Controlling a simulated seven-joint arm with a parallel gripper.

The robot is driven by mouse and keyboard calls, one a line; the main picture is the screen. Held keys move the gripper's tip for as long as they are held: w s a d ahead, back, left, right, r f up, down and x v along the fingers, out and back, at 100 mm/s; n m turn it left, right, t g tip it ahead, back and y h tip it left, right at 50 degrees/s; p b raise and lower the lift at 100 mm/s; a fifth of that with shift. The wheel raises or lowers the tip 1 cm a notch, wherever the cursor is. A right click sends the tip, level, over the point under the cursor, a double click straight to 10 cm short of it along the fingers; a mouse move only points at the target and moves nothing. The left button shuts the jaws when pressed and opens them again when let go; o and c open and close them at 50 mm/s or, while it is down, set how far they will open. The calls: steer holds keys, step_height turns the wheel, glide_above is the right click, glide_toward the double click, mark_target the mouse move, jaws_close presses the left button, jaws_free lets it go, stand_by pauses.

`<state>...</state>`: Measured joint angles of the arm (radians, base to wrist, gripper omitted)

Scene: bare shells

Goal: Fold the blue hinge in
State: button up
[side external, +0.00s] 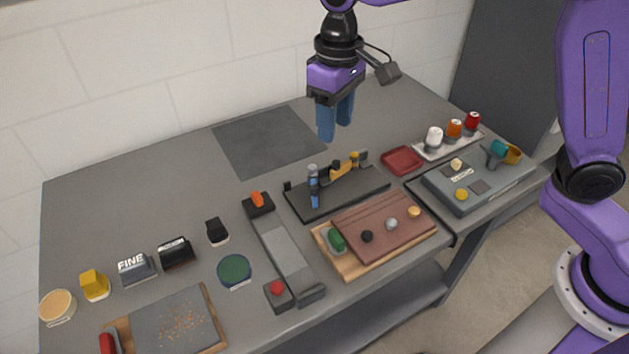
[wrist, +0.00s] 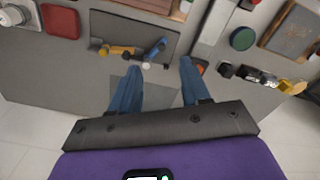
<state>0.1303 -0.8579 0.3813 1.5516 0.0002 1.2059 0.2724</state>
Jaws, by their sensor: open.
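A black board (side external: 355,197) lies in the middle of the table and bears several small hinged parts. The blue hinge (side external: 314,185) stands near its left end, with a grey cap on top; it also shows in the wrist view as a slanted blue bar (wrist: 156,48). A yellow hinged part (side external: 342,170) is to its right, seen left of the blue one in the wrist view (wrist: 118,50). My gripper (side external: 336,128) has blue fingers, points down and is open and empty. It hovers above and behind the board, apart from the hinge. In the wrist view its fingertips (wrist: 161,65) are spread.
A grey slider block with an orange knob (side external: 257,199) stands close left of the board. A wooden board with a brown panel (side external: 385,225) is in front. A red tray (side external: 402,160) lies right. A dark flat mat (side external: 268,140) behind is clear.

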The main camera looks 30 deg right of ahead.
steer(key=m, duration=0.1)
glide_above(314, 187)
step_height(314, 187, down, 18)
steer(key=shift+r, duration=0.1)
stand_by(0.5)
steer(key=shift+c, duration=0.3)
jaws_close()
